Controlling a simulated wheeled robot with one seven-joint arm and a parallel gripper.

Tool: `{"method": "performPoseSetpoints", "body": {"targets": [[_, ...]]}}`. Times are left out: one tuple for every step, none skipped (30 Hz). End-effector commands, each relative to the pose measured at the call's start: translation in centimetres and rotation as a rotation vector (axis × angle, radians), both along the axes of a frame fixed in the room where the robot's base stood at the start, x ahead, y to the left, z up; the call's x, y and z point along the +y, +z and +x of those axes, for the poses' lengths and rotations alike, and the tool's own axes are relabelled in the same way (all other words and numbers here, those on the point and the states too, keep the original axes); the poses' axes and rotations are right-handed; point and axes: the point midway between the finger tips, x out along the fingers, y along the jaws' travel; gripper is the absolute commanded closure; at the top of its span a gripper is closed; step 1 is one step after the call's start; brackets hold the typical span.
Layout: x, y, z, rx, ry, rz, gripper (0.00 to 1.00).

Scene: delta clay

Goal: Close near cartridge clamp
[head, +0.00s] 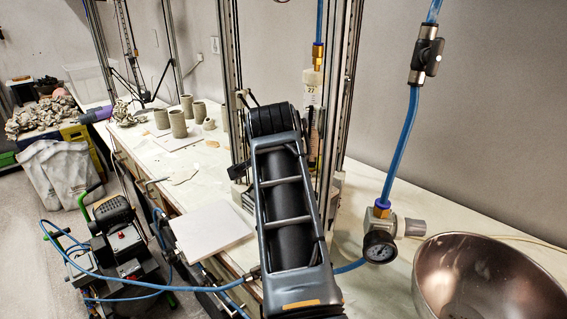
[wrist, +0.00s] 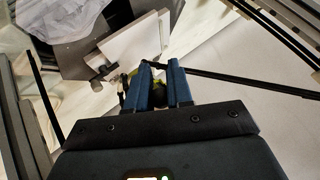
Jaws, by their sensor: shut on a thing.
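The clay cartridge (head: 312,88) stands upright in the printer frame in the head view, with a brass fitting and a blue hose on top. My arm crosses in front of its lower part, and I cannot clearly make out the near clamp there. In the head view my gripper is hidden behind the arm. In the wrist view my gripper (wrist: 157,84) has two blue fingers close together, shut on a small dark, yellowish part (wrist: 158,92) between them. I cannot tell for sure whether this part is the clamp. A thin black rod runs right from near the fingertips.
Metal uprights (head: 228,60) stand close around my arm. A pressure gauge (head: 379,246) and a steel bowl (head: 430,275) are at the right. Several clay cups (head: 178,124) stand on the bench at the left. A pale board (head: 212,232) lies beside my arm.

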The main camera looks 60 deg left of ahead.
Motion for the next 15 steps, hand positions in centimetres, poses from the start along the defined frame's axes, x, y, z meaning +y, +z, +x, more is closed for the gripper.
{"method": "performPoseSetpoints", "body": {"targets": [[0.02, 0.26, 0.19, -0.006, 0.0, 0.005, 1.0], [0.02, 0.26, 0.2, -0.006, 0.0, 0.005, 1.0], [0.01, 0.26, 0.2, -0.006, 0.0, 0.005, 0.78], [0.01, 0.26, 0.21, -0.006, 0.0, 0.005, 0.76], [0.01, 0.26, 0.2, -0.006, 0.0, 0.005, 0.73], [0.0, 0.23, 0.19, -0.006, -0.001, 0.004, 0.69], [0.0, 0.21, 0.18, -0.005, 0.0, 0.003, 0.66], [0.0, 0.18, 0.16, -0.005, 0.0, 0.003, 0.63], [-0.01, 0.17, 0.15, -0.005, -0.001, 0.003, 0.59], [-0.01, 0.14, 0.14, -0.004, 0.0, 0.002, 0.56], [-0.01, 0.13, 0.13, -0.004, 0.0, 0.002, 0.54], [-0.01, 0.11, 0.12, -0.003, -0.001, 0.003, 0.54], [-0.01, 0.1, 0.12, -0.003, -0.002, 0.002, 0.54], [-0.02, 0.09, 0.11, -0.002, -0.001, 0.002, 0.54], [-0.02, 0.08, 0.1, -0.002, -0.001, 0.002, 0.54]]}}
